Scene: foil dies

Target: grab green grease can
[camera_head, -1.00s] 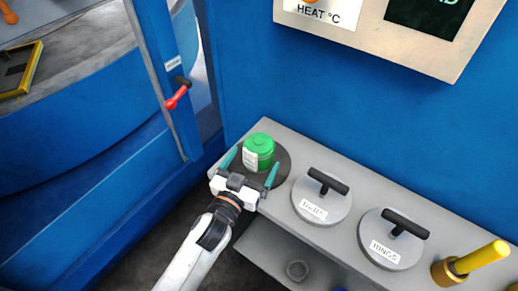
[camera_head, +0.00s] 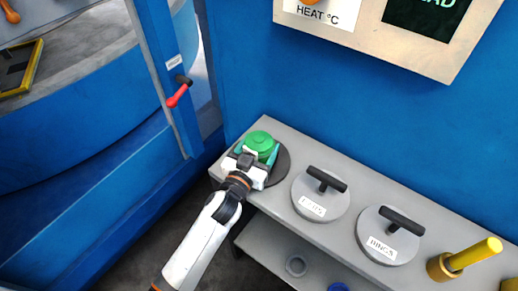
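The green grease can (camera_head: 260,141) stands upright on a dark round disc (camera_head: 283,168) at the left end of the grey shelf. My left gripper (camera_head: 257,150) reaches it from the front. Its two teal fingers lie on either side of the can, close against it, and the gripper appears shut on it. The gripper's body hides the lower front of the can and its white label. My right gripper is not in view.
Two grey lids with black handles, one marked RINGS (camera_head: 388,237) and another (camera_head: 320,194), sit right of the can. A yellow-handled tool (camera_head: 463,259) stands further right. A blue wall rises behind. A lever with a red handle (camera_head: 177,96) is at left.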

